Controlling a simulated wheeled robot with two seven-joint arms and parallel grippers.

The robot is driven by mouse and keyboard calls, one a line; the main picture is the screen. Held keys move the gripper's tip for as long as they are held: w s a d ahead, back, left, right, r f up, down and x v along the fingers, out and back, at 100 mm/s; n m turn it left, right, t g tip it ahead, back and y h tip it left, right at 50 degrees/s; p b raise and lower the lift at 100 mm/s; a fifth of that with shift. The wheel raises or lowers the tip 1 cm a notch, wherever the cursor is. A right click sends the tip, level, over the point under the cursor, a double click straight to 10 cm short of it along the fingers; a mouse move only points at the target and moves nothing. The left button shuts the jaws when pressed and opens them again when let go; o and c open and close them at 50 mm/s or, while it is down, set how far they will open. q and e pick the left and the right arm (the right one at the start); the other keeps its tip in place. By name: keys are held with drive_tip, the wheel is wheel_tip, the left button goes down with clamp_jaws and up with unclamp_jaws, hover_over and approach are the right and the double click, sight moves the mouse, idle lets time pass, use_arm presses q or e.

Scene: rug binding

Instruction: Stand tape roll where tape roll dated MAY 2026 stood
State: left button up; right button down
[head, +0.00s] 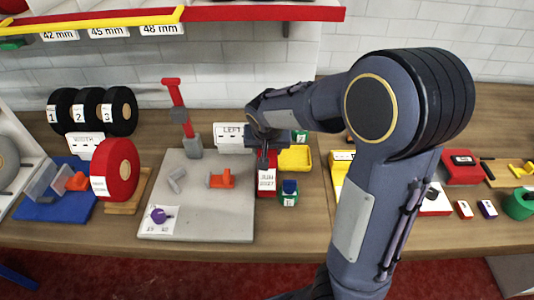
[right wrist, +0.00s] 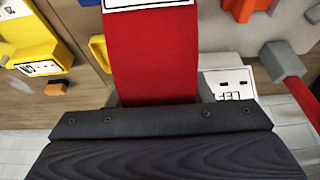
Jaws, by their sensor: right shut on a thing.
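My right gripper (head: 264,158) is shut on a red tape roll (head: 266,188) with a white label reading JUN 2027. It is seen edge-on at the right edge of the grey board, and I cannot tell whether it touches the surface below. In the right wrist view the red tape band (right wrist: 152,60) runs up from between the fingers (right wrist: 158,96), with part of a white label at the top edge. Another red roll (head: 120,165) stands upright on a wooden stand (head: 130,205) at the left; its label is too small to read. My left gripper is not in view.
The grey board (head: 210,220) carries an orange piece (head: 221,180) and a purple knob (head: 158,215). A red-handled post (head: 175,100) stands behind. Black numbered rolls (head: 122,110) stand at back left.

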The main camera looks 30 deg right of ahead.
drive_tip(key=shift+a+f, duration=0.1)
drive_tip(key=shift+f, duration=1.1)
drive_tip(key=c, duration=0.7)
unclamp_jaws()
